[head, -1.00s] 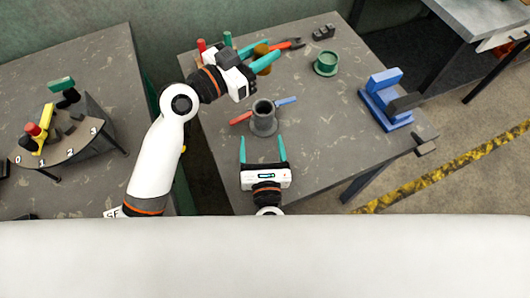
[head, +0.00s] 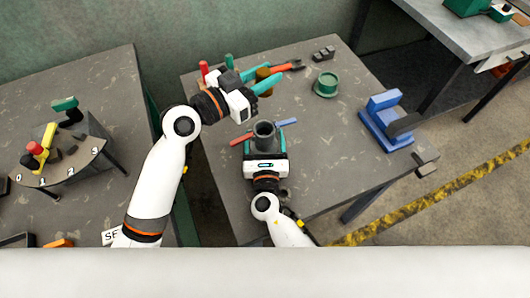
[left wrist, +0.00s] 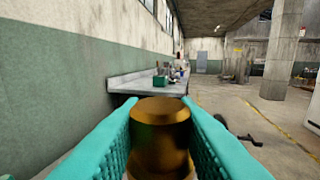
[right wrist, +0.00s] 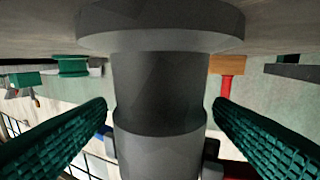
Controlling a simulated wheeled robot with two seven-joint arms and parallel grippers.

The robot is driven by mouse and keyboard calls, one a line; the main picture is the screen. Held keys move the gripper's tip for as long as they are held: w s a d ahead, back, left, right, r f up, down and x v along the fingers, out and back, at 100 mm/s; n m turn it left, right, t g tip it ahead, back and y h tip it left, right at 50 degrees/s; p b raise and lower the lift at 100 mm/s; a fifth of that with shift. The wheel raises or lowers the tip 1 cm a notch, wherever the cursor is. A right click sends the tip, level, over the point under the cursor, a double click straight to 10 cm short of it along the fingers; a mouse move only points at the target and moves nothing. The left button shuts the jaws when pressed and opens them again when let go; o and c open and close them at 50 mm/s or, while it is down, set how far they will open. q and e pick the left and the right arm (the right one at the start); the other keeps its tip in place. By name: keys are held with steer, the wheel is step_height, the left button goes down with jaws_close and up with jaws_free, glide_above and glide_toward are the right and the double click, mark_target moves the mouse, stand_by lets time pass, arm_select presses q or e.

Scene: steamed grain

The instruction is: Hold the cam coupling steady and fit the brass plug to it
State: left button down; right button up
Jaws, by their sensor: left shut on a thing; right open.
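The grey cam coupling (head: 264,132) stands upright on the table, open end up, with a red lever (head: 241,139) on its left and a blue lever (head: 286,122) on its right. My right gripper (head: 264,145) is open, its fingers on either side of the coupling. In the right wrist view the coupling's grey body (right wrist: 160,85) is between the teal fingers, with narrow gaps showing. My left gripper (head: 269,77) is shut on the brass plug (head: 263,73), behind the coupling. The plug (left wrist: 160,125) sits between the teal fingers in the left wrist view.
A green cup-like part (head: 326,84) and a blue fixture (head: 385,125) stand to the right on the table (head: 330,150). Orange-handled pliers (head: 290,66) and a dark block (head: 323,54) lie at the back. A side table (head: 60,205) with a numbered stand is at left.

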steer(key=shift+w, duration=0.7)
steer(key=c, duration=1.6)
arm_select(q)
step_height(320, 180, down, 12)
steer(key=shift+f, duration=0.25)
arm_select(e)
steer(key=shift+o, duration=0.2)
